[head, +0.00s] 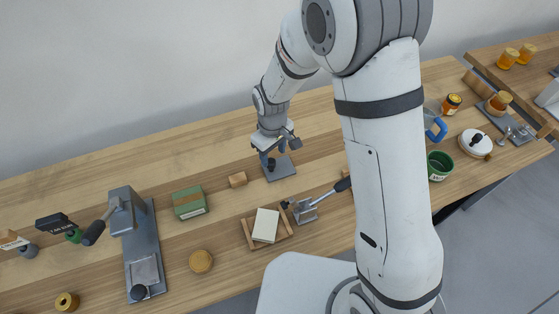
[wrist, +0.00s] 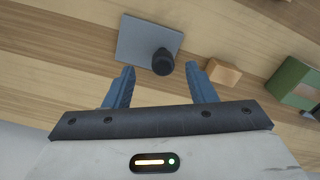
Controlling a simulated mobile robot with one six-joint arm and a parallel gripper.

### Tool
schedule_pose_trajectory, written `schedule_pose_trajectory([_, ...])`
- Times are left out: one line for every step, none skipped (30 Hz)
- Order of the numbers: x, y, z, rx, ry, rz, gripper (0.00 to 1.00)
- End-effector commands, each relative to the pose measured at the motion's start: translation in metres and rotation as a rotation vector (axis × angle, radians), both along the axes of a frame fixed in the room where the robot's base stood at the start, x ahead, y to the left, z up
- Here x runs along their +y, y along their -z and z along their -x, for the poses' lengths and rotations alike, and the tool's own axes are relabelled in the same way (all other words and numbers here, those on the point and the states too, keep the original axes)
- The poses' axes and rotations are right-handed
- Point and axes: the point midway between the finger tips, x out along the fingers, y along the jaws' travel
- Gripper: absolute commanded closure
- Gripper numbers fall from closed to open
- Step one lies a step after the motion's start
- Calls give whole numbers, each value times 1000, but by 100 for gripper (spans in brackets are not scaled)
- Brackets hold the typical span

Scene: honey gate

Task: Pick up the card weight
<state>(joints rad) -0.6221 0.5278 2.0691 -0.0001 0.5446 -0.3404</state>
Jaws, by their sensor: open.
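The card weight is a flat grey plate (head: 284,172) with an upright black knob (head: 271,164), lying on the wooden bench near the wall side. In the wrist view the plate (wrist: 140,40) lies beyond my fingers, with the black knob (wrist: 162,62) near its edge. My gripper (head: 273,153) is above the plate, its blue fingers pointing down near the knob. In the wrist view my gripper (wrist: 160,85) is open and empty. The knob is in line with the gap between the fingertips, a little beyond them. I cannot tell whether a finger touches it.
A small wooden block (head: 237,180) and a green box (head: 189,203) stand to the left. A wooden tray (head: 286,233) holding pale cards and a toggle clamp (head: 306,212) are in front. A grey press (head: 146,240) stands further left. Bench around the plate is mostly clear.

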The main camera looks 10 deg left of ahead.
Motion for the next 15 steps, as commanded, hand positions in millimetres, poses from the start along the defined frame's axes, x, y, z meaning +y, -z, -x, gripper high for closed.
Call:
schedule_pose_trajectory([-1,6,0,3,2,3,49])
schedule_pose_trajectory([-1,9,0,3,4,2,49])
schedule_pose_trajectory([-2,13,0,3,5,2,49])
schedule_pose_trajectory([-2,15,-1,3,6,2,49])
schedule_pose_trajectory([-2,18,-1,2,7,1,49])
schedule_pose_trajectory([-2,20,-1,2,8,1,49])
schedule_pose_trajectory([-2,23,-1,3,9,2,49])
schedule_pose_trajectory([-1,26,-1,3,10,3,49])
schedule_pose_trajectory([-1,31,-1,3,10,3,49])
schedule_pose_trajectory([0,35,0,4,11,3,49])
schedule_pose_trajectory([1,39,0,4,11,3,49])
schedule_pose_trajectory([1,44,0,3,12,3,49])
schedule_pose_trajectory([2,48,0,4,12,3,49])
schedule_pose_trajectory([2,52,-1,3,13,2,49])
schedule_pose_trajectory([1,57,-1,3,13,3,49])
